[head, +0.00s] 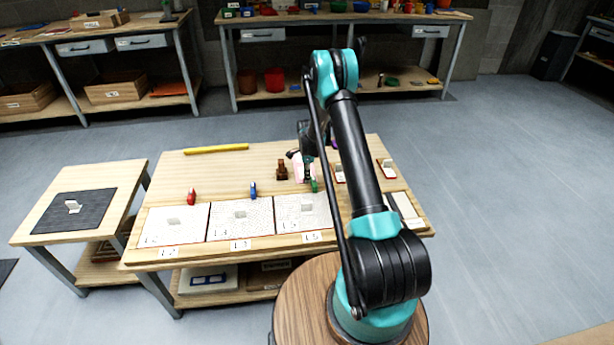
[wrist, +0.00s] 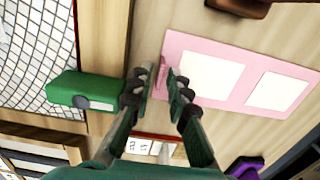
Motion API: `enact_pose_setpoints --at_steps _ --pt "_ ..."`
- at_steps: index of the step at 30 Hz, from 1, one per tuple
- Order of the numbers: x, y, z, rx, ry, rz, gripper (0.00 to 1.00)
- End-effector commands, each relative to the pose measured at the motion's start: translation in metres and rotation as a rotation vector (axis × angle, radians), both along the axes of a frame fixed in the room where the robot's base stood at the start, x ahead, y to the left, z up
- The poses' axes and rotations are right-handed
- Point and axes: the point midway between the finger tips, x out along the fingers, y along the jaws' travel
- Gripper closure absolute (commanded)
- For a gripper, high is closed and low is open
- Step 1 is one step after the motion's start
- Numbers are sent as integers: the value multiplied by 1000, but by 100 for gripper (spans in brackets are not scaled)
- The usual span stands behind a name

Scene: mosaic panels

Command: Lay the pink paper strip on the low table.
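The pink paper strip (wrist: 230,75) has two white squares on it and lies on the wooden worktable, right of my fingers in the wrist view. In the head view a bit of the pink strip (head: 298,168) shows beside my arm; the rest is hidden. My gripper (wrist: 160,72) is over the strip's near left end, its fingers apart. A small pink upright part shows between them, and I see no clear contact. A smaller, low table (head: 125,172) stands left of the worktable, with a dark mat (head: 55,222) and a small white upright piece on it.
The worktable (head: 235,168) holds white mosaic panels (head: 240,220) along its front, a yellow bar (head: 216,149) and red and blue items. A green block (wrist: 85,92) lies close left of my fingers; a brown block (wrist: 238,6) and a purple item (wrist: 245,166) are nearby.

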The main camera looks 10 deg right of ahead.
Motion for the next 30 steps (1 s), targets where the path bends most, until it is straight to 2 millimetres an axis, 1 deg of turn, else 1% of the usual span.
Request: enact_pose_setpoints --at_steps 10,14,17,27,30 --pt "0 0 1 0 0 0 74" --pt "0 0 10 0 0 0 74" --pt "0 0 25 0 0 0 74" --pt "-1 0 92 0 0 0 74" --pt "-1 0 107 0 0 0 74"
